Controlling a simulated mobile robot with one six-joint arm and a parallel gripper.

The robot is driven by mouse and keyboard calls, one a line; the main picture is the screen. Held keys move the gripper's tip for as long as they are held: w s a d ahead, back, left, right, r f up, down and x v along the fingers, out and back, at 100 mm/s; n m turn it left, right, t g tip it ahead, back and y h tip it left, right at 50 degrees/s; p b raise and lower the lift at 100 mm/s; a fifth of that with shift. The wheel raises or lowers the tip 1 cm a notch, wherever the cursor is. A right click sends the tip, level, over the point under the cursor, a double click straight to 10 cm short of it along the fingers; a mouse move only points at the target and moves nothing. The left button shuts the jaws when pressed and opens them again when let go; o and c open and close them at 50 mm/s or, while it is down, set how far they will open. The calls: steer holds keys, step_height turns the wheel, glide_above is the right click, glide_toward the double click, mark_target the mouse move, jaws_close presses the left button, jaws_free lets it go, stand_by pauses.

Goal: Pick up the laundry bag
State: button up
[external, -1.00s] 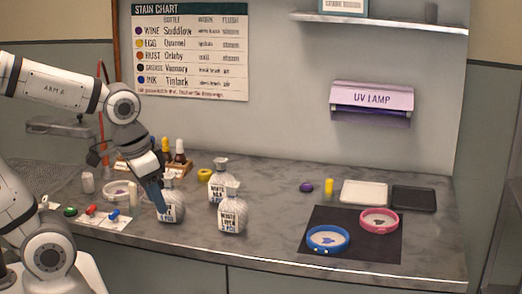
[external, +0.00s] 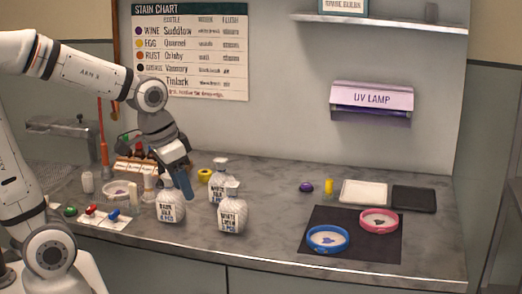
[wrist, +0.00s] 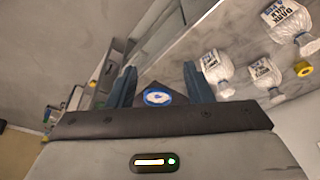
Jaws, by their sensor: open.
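Three white laundry bags with tied necks stand upright on the counter. The left bag (external: 170,207), the back bag (external: 218,185) and the front-right bag (external: 232,214) carry dark printed labels. In the wrist view, one labelled "DARK SILK" (wrist: 291,25) is at the upper right, with two more bags (wrist: 215,72) (wrist: 265,76) beyond it. My gripper (external: 187,185) is by the upper right of the left bag, in front of the gap towards the back bag. In the wrist view its fingers (wrist: 158,82) are spread with no bag between them. I cannot tell whether it touches a bag.
A blue hoop (external: 327,239) and a pink hoop (external: 380,221) lie on a dark mat (external: 350,220) at right. Trays (external: 364,192) lie behind. A bottle rack (external: 135,166) and small coloured items crowd the left. Counter between bags and mat is clear.

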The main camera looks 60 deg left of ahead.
steer(key=w+a+f, duration=0.2)
steer(key=w+a, duration=0.5)
steer(key=w, duration=0.3)
steer(key=t+p, duration=0.1)
glide_above(230, 185)
steer(key=s, duration=0.2)
step_height(230, 185, down, 4)
steer(key=shift+d+r, duration=0.1)
steer(key=shift+r, duration=0.05)
steer(key=p+x, duration=0.1)
steer(key=x, duration=0.6)
steer(key=shift+f, duration=0.25)
steer(key=shift+c, duration=0.6)
jaws_close()
